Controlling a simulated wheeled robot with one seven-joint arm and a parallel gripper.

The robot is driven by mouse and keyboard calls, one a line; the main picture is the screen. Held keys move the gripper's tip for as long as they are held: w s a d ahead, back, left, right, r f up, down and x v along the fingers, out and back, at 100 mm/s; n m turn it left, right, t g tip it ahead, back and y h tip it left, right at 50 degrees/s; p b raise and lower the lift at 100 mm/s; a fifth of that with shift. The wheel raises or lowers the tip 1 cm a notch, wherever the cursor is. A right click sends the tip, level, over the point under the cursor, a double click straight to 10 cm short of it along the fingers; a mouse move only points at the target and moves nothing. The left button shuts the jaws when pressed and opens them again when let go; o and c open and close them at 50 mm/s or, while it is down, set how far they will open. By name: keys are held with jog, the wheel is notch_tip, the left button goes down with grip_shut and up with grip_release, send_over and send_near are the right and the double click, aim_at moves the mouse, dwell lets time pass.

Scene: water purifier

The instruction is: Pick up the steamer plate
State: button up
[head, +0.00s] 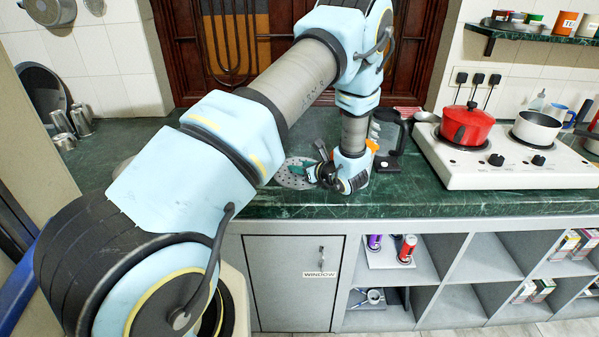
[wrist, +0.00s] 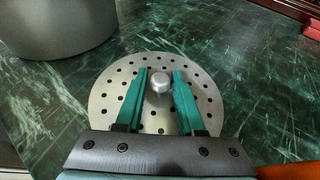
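The steamer plate (wrist: 208,98) is a round grey metal disc with many small holes and a short knob (wrist: 160,82) at its centre. It lies flat on the dark green marble counter, and it also shows in the head view (head: 291,180), partly covered by my gripper. My gripper (wrist: 160,75) is open, with its two green fingers over the plate, one to each side of the knob. Small gaps show between the fingers and the knob. Finger height relative to the knob is hard to tell. In the head view my gripper (head: 308,166) reaches the plate from the right.
A large grey round vessel (wrist: 60,25) stands beside the plate at upper left in the wrist view. A black appliance (head: 390,135) stands behind my wrist. A white stove (head: 510,165) with a red pot (head: 467,128) is at right. The counter's front edge is close.

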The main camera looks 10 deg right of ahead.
grip_shut()
jog(key=shift+r, duration=0.1)
dwell(0.4)
